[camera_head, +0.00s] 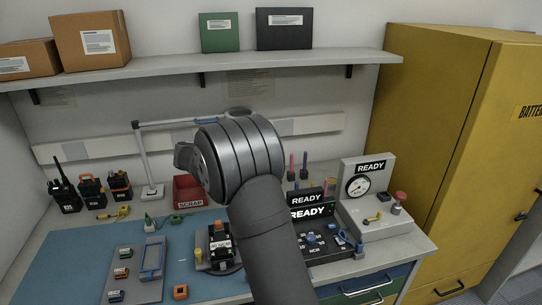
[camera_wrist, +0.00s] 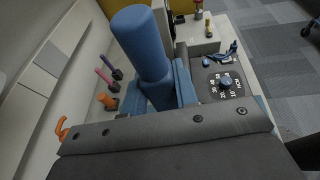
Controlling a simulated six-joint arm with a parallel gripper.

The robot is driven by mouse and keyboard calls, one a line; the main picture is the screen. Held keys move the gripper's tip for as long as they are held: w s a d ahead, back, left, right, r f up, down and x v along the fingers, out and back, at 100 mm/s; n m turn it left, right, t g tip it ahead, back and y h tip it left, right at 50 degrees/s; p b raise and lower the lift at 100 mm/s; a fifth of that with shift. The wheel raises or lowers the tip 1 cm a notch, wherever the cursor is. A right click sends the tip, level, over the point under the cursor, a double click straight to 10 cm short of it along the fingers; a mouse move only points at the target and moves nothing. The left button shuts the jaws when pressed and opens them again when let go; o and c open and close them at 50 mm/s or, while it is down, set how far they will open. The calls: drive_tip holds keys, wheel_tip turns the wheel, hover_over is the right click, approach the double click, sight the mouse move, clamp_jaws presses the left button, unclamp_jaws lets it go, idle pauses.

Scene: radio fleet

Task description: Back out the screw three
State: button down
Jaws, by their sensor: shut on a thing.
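My gripper (camera_wrist: 158,92) is shut on a thick blue cylinder (camera_wrist: 140,40) that looks like a driver handle, seen in the wrist view. The handle's lower end is hidden by the grey body in the foreground. In the head view my arm hides the gripper and whatever is under it. A dark radio-like unit (camera_head: 220,246) with a white label sits in a holder on the bench, partly behind my arm. I cannot make out screw three or any screw on that unit in either view.
A READY panel with a dial (camera_head: 358,186) stands at the right of the bench. A red scrap bin (camera_head: 188,191) is behind the blue mat (camera_head: 60,250). A grey tray (camera_head: 137,285) with several small parts lies left. A yellow cabinet (camera_head: 440,130) bounds the right side.

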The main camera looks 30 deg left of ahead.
drive_tip(key=s+a+f+n+t+y, duration=0.1)
drive_tip(key=s+a+f+n+y, duration=0.1)
drive_tip(key=s, duration=0.4)
drive_tip(key=s+a+f+n+t+y, duration=0.1)
drive_tip(key=s+a+f, duration=0.15)
drive_tip(key=s, duration=0.35)
drive_tip(key=shift+y, duration=0.4)
drive_tip(key=shift+a+f, duration=0.1)
drive_tip(key=shift+f, duration=2.45)
drive_tip(key=shift+f, duration=0.4)
drive_tip(key=shift+r, duration=0.35)
idle(0.7)
drive_tip(key=shift+r, duration=2.55)
drive_tip(key=shift+w, duration=0.1)
